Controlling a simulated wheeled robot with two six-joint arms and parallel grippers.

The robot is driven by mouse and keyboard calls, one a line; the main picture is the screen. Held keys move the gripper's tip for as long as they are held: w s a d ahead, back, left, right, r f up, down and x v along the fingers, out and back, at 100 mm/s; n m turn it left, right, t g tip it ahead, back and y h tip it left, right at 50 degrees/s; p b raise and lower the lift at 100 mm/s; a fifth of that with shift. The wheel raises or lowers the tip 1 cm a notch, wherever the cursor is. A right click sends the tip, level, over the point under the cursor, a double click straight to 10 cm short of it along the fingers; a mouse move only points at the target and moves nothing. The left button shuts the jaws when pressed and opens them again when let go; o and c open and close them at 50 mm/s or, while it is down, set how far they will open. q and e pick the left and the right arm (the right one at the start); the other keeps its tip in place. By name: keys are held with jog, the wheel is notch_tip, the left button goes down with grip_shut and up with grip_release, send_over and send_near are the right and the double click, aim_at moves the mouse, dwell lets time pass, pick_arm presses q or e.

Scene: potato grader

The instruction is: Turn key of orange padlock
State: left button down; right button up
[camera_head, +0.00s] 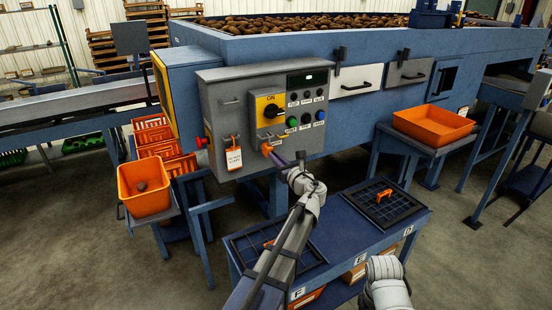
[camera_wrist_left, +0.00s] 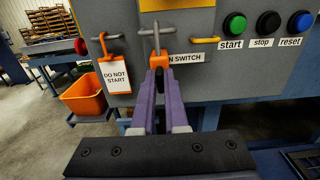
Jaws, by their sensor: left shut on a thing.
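The orange padlock (camera_head: 267,149) hangs low on the grey control panel, under the yellow switch plate with its black knob. In the left wrist view the padlock (camera_wrist_left: 158,60) hangs from a grey shackle through a hasp, just beyond my fingertips. My left gripper (camera_head: 277,159) reaches up to it from below. Its purple fingers (camera_wrist_left: 158,80) are nearly together at the padlock's lower end, shut on what appears to be its key. The key itself is hidden by the fingers. Only a pale part of my right arm shows at the bottom of the head view.
A "DO NOT START" tag (camera_wrist_left: 116,77) hangs left of the padlock. Green, black and blue buttons (camera_wrist_left: 268,23) sit to its right. A blue table (camera_head: 343,233) with black trays stands below the panel. Orange crates (camera_head: 145,203) are at the left, another (camera_head: 432,127) at the right.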

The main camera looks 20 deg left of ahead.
pick_arm(q)
jog(key=shift+s+a+f+n, duration=0.1)
jog(key=shift+n, duration=4.35)
jog(key=shift+s+f+n, duration=0.1)
jog(key=shift+n, duration=4.35)
jog(key=c, duration=0.9)
grip_release()
jog(key=shift+c, duration=0.2)
